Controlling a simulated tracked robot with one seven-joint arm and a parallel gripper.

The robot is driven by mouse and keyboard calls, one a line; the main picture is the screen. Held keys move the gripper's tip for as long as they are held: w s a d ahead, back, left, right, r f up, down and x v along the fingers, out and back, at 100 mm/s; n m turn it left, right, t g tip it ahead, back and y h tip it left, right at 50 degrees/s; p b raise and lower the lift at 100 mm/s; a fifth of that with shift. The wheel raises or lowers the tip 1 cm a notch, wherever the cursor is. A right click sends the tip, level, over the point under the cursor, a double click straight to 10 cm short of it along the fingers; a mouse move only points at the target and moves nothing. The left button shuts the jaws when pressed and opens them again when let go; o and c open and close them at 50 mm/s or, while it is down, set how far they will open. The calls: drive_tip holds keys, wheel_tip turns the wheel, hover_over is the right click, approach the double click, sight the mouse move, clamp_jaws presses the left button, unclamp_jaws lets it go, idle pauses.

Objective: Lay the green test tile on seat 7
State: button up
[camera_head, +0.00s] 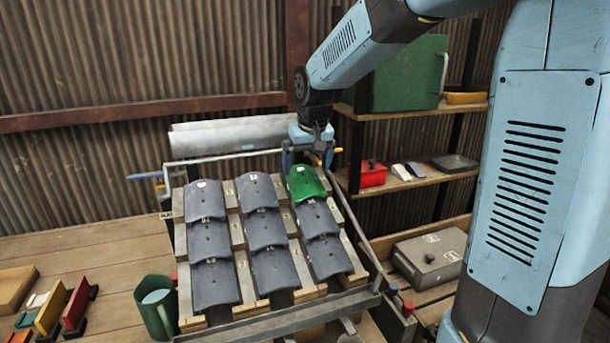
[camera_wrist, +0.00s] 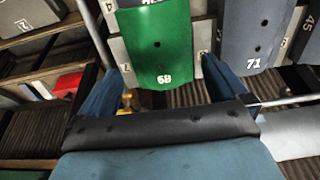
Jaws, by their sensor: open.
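The green test tile (camera_head: 305,183) lies at the top of the right-hand column of the sloped rack, its lower end by the grey tile below. In the wrist view the green tile (camera_wrist: 160,42) has a white number, seemingly 69, and two dark holes. My gripper (camera_head: 312,158) is at the tile's upper end. In the wrist view its blue fingers (camera_wrist: 162,70) are spread on either side of that end, with gaps visible.
Grey tiles (camera_head: 268,230) fill the other rack places; one beside the green tile reads 71 (camera_wrist: 252,35). A metal rail (camera_head: 352,225) runs along the rack's right side. A green mug (camera_head: 156,306) stands at front left. Shelves (camera_head: 425,178) stand right.

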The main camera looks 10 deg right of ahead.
drive_tip(key=v, duration=0.8)
drive_tip(key=shift+r, duration=0.25)
drive_tip(key=shift+s+d, duration=0.1)
drive_tip(key=shift+d, duration=0.05)
drive_tip(key=s+d+f+m+t, duration=0.1)
drive_tip(key=s+d, duration=0.5)
drive_tip(key=s, duration=0.6)
drive_tip(key=s+d+f+m+t, duration=0.1)
drive_tip(key=s+d, duration=0.5)
drive_tip(key=s, duration=0.6)
drive_tip(key=shift+s+f+h, duration=0.25)
drive_tip(key=shift+f+h, duration=0.05)
drive_tip(key=shift+f, duration=0.5)
